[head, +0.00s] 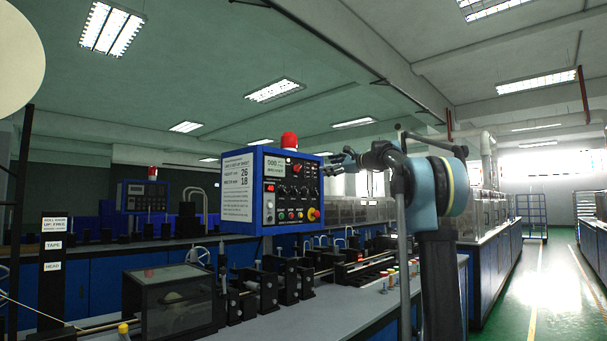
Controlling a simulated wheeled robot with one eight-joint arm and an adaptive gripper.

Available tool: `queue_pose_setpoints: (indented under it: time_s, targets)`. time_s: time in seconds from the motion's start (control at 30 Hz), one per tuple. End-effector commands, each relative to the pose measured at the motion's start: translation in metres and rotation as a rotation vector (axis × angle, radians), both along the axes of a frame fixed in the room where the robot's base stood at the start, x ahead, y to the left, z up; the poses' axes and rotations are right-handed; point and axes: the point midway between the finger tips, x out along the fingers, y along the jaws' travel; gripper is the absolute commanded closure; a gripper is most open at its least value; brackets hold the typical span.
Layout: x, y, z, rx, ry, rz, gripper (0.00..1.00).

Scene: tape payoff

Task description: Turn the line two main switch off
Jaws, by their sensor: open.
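A blue-framed control box (290,232) stands above the bench in the middle of the head view. Its dark front panel carries a red rotary switch on a yellow plate (313,214) at the lower right, which looks like a main switch. Its exact handle angle and any line number are too small to read. My gripper (340,161) is open and empty. It is just right of the box's upper right edge, above the height of the red switch, and appears apart from it.
The panel also has several knobs (293,191), buttons and a small display (265,162). A red beacon (289,141) tops the box. A second control box (143,197) stands farther left. A clear-sided case (178,300) and rollers crowd the bench (330,310). The right aisle is clear.

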Motion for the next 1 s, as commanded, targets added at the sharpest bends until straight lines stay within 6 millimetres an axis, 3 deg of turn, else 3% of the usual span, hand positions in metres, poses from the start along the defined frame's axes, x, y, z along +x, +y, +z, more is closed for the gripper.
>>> queue_pose_setpoints:
  time_s: [0.6, 1.0]
  targets:
    - [0.061, 0.080, -0.001, -0.003, 0.000, 0.004, 0.40]
    - [0.094, 0.122, -0.001, -0.003, 0.000, 0.002, 0.40]
